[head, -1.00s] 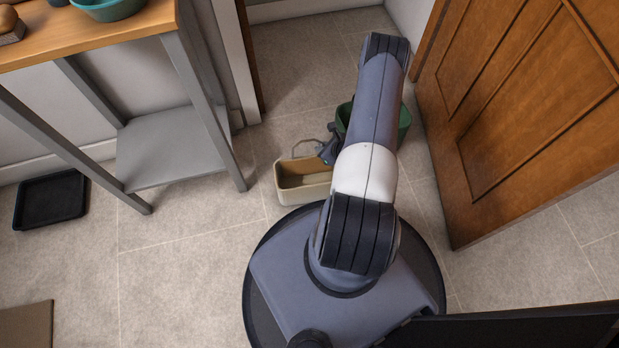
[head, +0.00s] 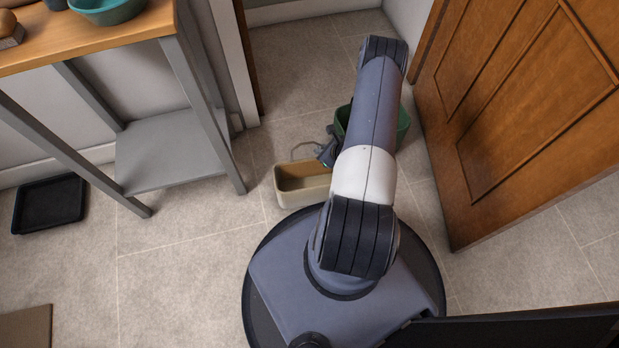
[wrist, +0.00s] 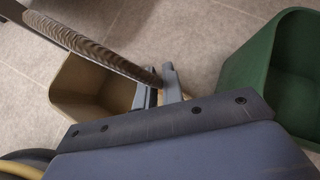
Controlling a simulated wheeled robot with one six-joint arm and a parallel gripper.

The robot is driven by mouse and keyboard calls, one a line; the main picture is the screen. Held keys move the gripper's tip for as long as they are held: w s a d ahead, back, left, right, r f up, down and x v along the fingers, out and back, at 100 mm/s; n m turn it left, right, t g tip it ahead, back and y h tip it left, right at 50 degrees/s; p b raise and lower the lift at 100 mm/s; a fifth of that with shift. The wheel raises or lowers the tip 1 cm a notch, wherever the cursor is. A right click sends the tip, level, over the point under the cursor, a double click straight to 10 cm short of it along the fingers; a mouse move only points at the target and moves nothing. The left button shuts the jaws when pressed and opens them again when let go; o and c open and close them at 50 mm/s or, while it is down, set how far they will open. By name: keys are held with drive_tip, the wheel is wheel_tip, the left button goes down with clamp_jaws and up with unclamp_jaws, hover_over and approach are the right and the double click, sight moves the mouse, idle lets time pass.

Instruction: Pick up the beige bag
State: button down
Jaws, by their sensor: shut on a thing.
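The beige bag (head: 302,196) is an open-topped, box-like container on the tiled floor beside my base in the head view. In the wrist view the bag (wrist: 70,72) is at the left, with its dark inside showing. A ribbed brown handle (wrist: 95,48) runs across the wrist view to my fingertips. My gripper (wrist: 165,88) is shut on this handle. In the head view my gripper (head: 327,152) is at the bag's far right, next to a thin grey loop of the handle (head: 303,147). My arm hides the bag's right end.
A green bin (head: 404,122) stands close to the right, partly behind my arm; it also shows in the wrist view (wrist: 262,65). A wooden door (head: 520,110) is at the right, a bench (head: 165,165) at the left. A black tray (head: 48,203) lies on the floor.

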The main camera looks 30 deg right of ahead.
wheel_tip(320, 180, up, 10)
drive_tip(key=p, duration=0.3)
drive_tip(key=shift+r, duration=0.1)
idle(1.1)
